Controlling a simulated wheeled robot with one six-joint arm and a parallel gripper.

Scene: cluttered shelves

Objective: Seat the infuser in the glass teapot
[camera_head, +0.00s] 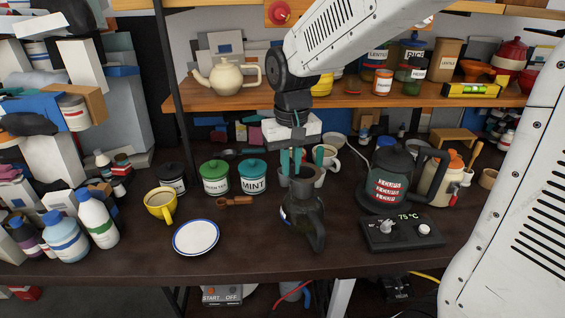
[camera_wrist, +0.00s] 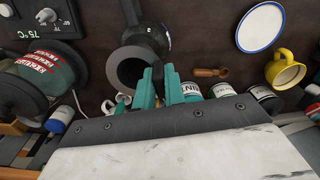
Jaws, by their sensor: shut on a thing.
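The glass teapot (camera_head: 303,218) stands dark and upright near the table's front, its handle toward the front edge. Its body also shows in the wrist view (camera_wrist: 150,36). A grey open-topped cup with a wide rim, which looks like the infuser (camera_head: 303,180), is at the teapot's mouth; its round rim and dark inside show in the wrist view (camera_wrist: 116,72). My gripper (camera_head: 291,172) has teal fingers, pointing down at the left of this rim, shut on it. The fingers also show in the wrist view (camera_wrist: 160,86). I cannot tell how deep the infuser sits.
A heater base with a 75 °C display (camera_head: 400,232) and a dark kettle (camera_head: 388,178) stand right. A white saucer (camera_head: 196,237), yellow cup (camera_head: 160,204), and green (camera_head: 214,178) and teal (camera_head: 252,177) jars stand left. A wooden scoop (camera_head: 234,201) lies near. A shelf overhangs behind.

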